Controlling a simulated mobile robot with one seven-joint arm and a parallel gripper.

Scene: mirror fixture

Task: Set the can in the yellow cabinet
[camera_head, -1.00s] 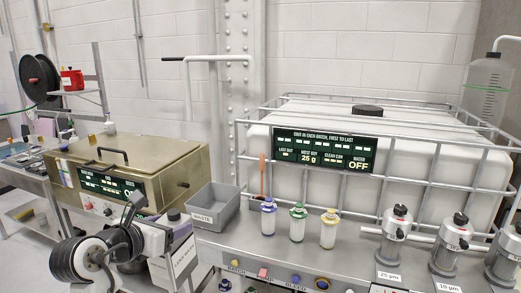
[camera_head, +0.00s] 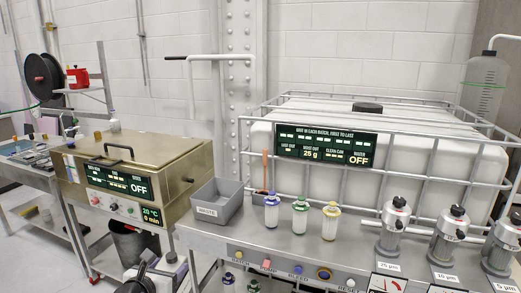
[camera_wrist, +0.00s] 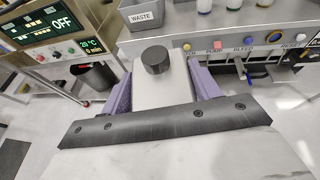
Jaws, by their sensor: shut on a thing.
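The can, a pale grey-white container (camera_wrist: 165,95) with a black round cap (camera_wrist: 155,60), is between the purple fingers of my gripper (camera_wrist: 162,84) in the wrist view. My gripper is shut on it, and the cap faces away from the wrist. In the head view only part of my arm shows at the bottom edge, left of centre; the can there is cut off or hidden. No yellow cabinet can be made out in either current view.
A brass-coloured bath (camera_head: 140,165) with a display reading OFF stands at left. A grey WASTE bin (camera_head: 217,204) and three small capped bottles (camera_head: 300,217) stand on the steel bench (camera_head: 290,245). Filter housings (camera_head: 394,228) stand at right. A dark bucket (camera_head: 132,243) is below the bath.

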